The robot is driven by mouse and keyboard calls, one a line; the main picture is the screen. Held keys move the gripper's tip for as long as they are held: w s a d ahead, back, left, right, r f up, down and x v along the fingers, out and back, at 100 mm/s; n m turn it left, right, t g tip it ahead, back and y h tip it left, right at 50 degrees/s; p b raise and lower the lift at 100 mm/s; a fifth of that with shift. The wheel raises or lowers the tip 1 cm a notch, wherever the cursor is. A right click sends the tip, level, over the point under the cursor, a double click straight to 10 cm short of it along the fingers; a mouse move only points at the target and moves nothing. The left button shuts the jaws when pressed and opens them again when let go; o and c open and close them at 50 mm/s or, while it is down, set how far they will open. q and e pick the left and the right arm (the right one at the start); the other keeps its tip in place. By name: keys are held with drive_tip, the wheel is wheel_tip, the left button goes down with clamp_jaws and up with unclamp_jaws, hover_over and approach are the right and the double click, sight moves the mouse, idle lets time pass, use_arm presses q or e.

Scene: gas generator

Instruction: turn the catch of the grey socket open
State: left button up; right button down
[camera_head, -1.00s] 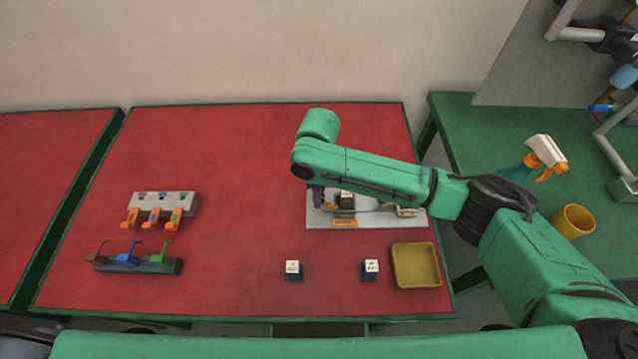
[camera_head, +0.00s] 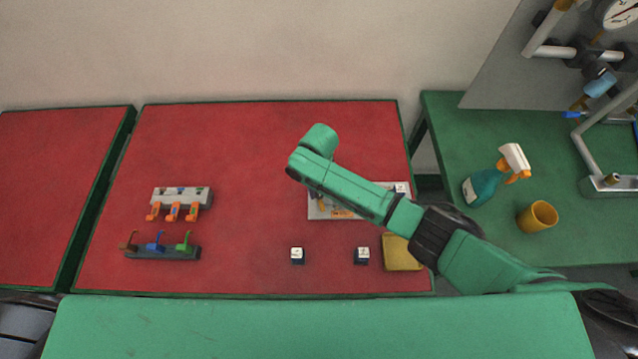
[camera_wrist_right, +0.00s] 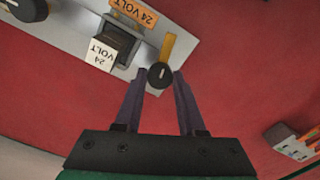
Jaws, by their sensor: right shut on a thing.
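The grey socket panel (camera_head: 318,208) lies on the red table, partly hidden under my right arm in the head view. In the right wrist view the panel (camera_wrist_right: 190,18) holds a dark socket (camera_wrist_right: 122,42) with a white-topped "24 VOLT" plug (camera_wrist_right: 101,54) in it. Beside it is the catch, a round black knob (camera_wrist_right: 159,76) with a yellow lever (camera_wrist_right: 168,46) pointing up in the picture. My right gripper (camera_wrist_right: 160,80) has its purple fingers shut on the knob, one on each side. In the head view my arm hides these fingers. My left gripper is not in view.
Two loose plugs (camera_head: 297,255) (camera_head: 362,256) and a yellow tray (camera_head: 400,254) are near the front edge. Hook racks (camera_head: 182,197) (camera_head: 163,252) stand at left. A spray bottle (camera_head: 485,186) and yellow cup (camera_head: 538,217) are on the green table. The table's middle is clear.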

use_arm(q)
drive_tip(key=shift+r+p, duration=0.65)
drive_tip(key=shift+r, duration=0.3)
use_arm(e)
drive_tip(key=shift+w+a+r+m, duration=0.1)
drive_tip(key=shift+r+m, duration=0.05)
drive_tip(key=shift+m, duration=0.55)
drive_tip(key=shift+w+r+m, duration=0.1)
drive_tip(key=shift+m, duration=0.6)
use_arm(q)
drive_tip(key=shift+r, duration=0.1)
use_arm(e)
drive_tip(key=c, duration=0.5)
unclamp_jaws()
drive_tip(key=shift+s+f, duration=0.1)
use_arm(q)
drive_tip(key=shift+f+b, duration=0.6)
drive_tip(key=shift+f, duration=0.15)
use_arm(e)
wheel_tip(320, 180, up, 14)
drive_tip(key=shift+r, duration=0.25)
